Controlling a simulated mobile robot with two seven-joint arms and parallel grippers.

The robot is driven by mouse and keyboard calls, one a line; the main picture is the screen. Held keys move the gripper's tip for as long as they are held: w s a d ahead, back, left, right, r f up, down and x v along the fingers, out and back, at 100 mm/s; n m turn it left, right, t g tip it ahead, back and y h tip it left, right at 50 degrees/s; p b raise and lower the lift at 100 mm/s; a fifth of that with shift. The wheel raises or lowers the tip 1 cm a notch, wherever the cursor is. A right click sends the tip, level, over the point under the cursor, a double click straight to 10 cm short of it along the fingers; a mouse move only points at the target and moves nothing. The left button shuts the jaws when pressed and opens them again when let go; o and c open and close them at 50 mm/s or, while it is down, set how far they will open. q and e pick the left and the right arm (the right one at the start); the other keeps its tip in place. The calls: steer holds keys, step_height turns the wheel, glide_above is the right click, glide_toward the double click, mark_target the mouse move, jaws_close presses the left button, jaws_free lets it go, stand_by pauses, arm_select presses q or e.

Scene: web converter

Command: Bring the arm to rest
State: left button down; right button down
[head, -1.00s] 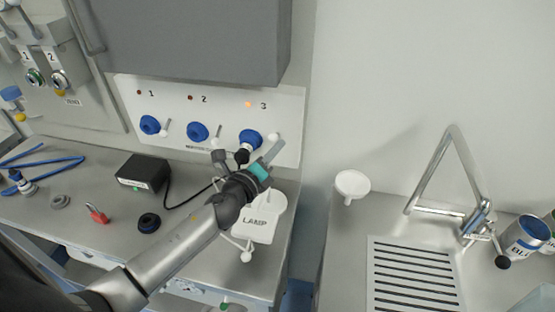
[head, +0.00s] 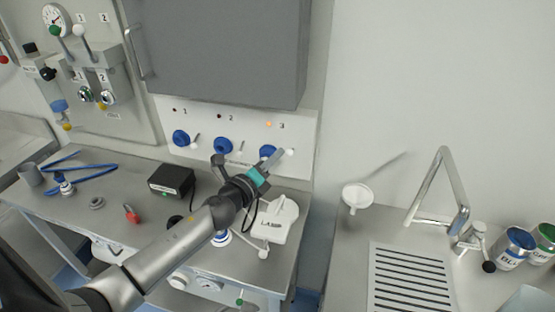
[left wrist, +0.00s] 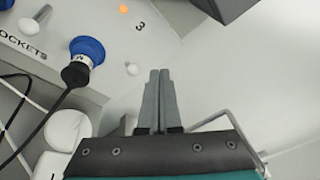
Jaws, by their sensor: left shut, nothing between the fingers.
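My left arm comes in from the lower left in the head view. Its gripper (head: 273,162) is in front of the right end of the white socket panel, near socket 3. In the left wrist view the two grey fingers (left wrist: 158,98) are together with nothing between them. The orange light (head: 268,124) by the number 3 is lit. My right gripper is not in view.
A black box (head: 172,180) and a red clip (head: 131,214) lie further left. A grey cabinet (head: 225,50) hangs above the panel. A sink area with a tap (head: 440,185) is on the right.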

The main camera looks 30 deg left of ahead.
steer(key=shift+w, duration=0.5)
